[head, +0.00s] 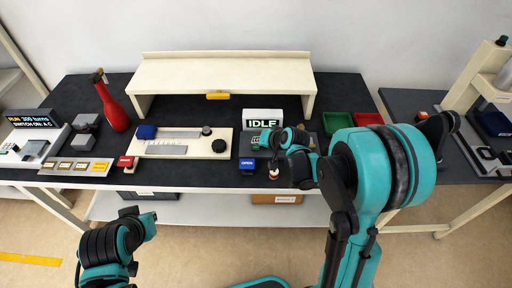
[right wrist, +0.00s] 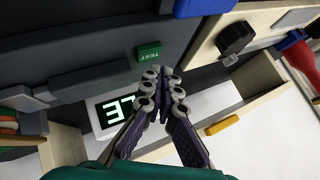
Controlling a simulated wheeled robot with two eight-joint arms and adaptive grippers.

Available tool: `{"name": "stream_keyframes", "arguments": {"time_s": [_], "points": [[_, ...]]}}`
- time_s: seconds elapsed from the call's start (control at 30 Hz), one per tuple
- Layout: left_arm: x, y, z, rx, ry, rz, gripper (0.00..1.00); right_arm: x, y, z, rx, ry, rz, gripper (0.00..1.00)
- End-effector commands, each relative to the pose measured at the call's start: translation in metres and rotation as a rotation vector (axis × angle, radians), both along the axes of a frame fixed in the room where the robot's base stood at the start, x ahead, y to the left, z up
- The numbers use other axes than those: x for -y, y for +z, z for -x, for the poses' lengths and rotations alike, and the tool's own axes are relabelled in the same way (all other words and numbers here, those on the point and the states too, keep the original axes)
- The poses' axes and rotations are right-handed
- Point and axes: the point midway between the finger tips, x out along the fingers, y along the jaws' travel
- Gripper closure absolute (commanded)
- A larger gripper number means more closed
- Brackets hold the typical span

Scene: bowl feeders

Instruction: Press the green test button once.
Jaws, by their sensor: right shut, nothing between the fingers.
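The green test button (right wrist: 149,52), marked TEST, sits on the dark bench in front of the display in the right wrist view. In the head view the green button (head: 256,142) shows just left of my right gripper (head: 272,138). My right gripper is shut and empty. In the right wrist view its fingertips (right wrist: 160,74) are together just beside the button; I cannot tell whether they touch it. The display (head: 262,117) reads IDLE in the head view; in the right wrist view the gripper hides part of it.
A blue OPEN button (head: 247,165) sits nearby. A beige plate with a black knob (head: 219,146) lies to the left. A cream shelf (head: 222,68) stands behind. A green tray (head: 338,122) and a red tray (head: 368,119) are at right.

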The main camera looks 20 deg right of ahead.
Motion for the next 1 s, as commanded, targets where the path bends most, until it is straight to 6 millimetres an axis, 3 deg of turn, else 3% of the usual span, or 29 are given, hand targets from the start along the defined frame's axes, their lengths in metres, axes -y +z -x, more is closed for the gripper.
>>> {"name": "stream_keyframes", "arguments": {"time_s": [0.67, 1.0], "points": [[0.0, -0.0003, 0.0, 0.0, 0.0, 0.0, 1.0, 0.0, -0.0002, 0.0, 0.0, 0.0, 0.0, 1.0], [0.0, -0.0095, 0.0001, 0.0, 0.0, 0.0, 1.0, 0.0, -0.0093, 0.0001, 0.0, 0.0, 0.0, 1.0]]}}
